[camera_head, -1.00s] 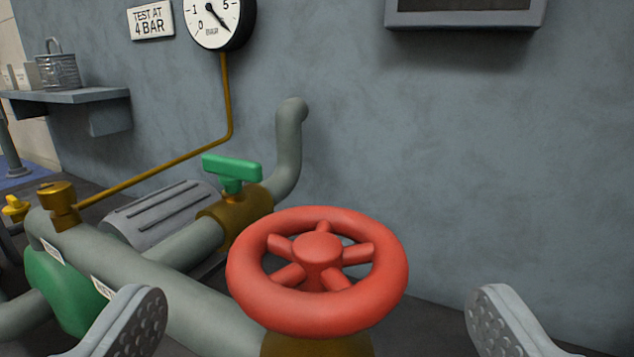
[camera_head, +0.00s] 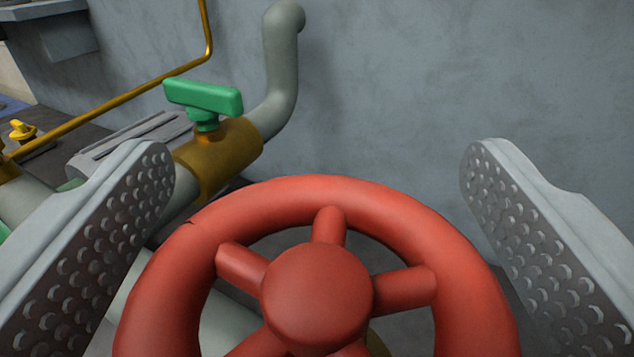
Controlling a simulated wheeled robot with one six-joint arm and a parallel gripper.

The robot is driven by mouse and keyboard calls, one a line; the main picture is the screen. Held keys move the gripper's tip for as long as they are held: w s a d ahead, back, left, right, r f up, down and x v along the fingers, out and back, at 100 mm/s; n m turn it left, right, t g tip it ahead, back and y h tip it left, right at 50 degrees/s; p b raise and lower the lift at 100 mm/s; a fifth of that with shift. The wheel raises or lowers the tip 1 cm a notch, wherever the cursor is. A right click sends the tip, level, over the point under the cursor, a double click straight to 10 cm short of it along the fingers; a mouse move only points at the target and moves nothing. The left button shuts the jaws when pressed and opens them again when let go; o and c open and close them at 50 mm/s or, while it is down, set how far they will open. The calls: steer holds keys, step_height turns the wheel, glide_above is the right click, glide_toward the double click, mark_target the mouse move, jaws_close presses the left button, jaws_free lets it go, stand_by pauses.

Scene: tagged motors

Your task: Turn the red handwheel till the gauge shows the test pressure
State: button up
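The red handwheel (camera_head: 316,190) fills the lower middle of the view, with its round hub and several spokes showing; its near rim is cut off by the bottom edge. My gripper (camera_head: 317,165) is open, with one grey studded finger left of the wheel and the other right of it. The rim lies between the fingers; I cannot tell whether either touches it. The gauge and the test pressure sign are out of view now.
A green-handled valve (camera_head: 204,98) on a brass body stands close behind the left finger. A grey pipe (camera_head: 284,70) bends up to the wall (camera_head: 430,90). A thin brass pipe (camera_head: 120,98) runs at the left. The space above the wheel is clear.

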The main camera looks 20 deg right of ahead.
steer(key=c, duration=0.7)
steer(key=shift+a+n+t+y, duration=0.2)
steer(key=shift+n+t+y, duration=0.2)
steer(key=shift+n+y, duration=1.5)
steer(key=shift+a+n+t+y, duration=0.3)
steer(key=shift+n+y, duration=0.8)
steer(key=shift+y, duration=1.6)
steer(key=shift+d, duration=0.1)
steer(key=o, duration=1)
steer(key=shift+c, duration=0.2)
steer(key=s+d, duration=0.1)
steer(key=s, duration=1.6)
steer(key=shift+s+d, duration=0.15)
steer(key=shift+d, duration=0.15)
